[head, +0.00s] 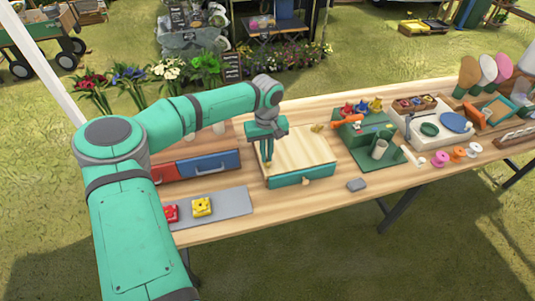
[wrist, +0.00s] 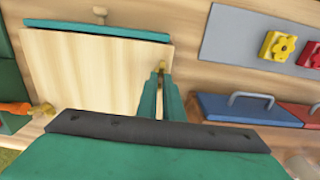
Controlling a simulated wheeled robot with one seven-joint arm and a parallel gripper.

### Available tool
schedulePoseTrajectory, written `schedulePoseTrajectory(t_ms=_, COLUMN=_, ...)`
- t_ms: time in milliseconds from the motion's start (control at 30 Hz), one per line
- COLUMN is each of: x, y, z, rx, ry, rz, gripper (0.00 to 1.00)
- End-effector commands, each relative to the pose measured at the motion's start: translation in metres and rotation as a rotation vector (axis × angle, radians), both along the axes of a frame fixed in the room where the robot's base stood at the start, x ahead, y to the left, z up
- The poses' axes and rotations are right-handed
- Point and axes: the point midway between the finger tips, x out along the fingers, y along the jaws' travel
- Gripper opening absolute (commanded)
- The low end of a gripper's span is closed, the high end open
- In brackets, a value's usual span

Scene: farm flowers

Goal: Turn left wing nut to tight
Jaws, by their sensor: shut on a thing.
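A flower press with a pale wooden top board (head: 298,150) and a teal lower part (head: 302,175) sits mid-table; its board (wrist: 90,75) also fills the left of the wrist view. My gripper (head: 268,160) points down at the board's left side, its fingers shut. In the wrist view, a small brass piece, seemingly the left wing nut (wrist: 162,67), shows at the fingertips (wrist: 160,80); the fingers hide most of it. I cannot tell its angle or how tight it is. A similar brass piece, seemingly the right wing nut (head: 317,128), stands at the board's far right.
Red and blue drawers (head: 210,163) with handles stand left of the press. A grey mat (head: 235,203) with red and yellow knobs lies in front of them. A green stand (head: 370,145) is close on the right. A grey block (head: 357,184) lies near the front edge.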

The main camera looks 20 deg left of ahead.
Motion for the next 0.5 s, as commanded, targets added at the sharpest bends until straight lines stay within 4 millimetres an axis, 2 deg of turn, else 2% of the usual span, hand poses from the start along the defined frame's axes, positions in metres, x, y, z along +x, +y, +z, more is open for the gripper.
schedulePoseTrajectory(t_ms=33, x=0.0039, y=-0.0005, z=0.0046, rx=0.000, ry=-0.012, rz=-0.005, gripper=0.00)
schedulePoseTrajectory(t_ms=367, x=0.0038, y=-0.0013, z=0.0046, rx=-0.001, ry=-0.011, rz=-0.008, gripper=0.00)
schedulePoseTrajectory(t_ms=500, x=0.0030, y=-0.0015, z=0.0039, rx=-0.001, ry=-0.009, rz=-0.008, gripper=0.33)
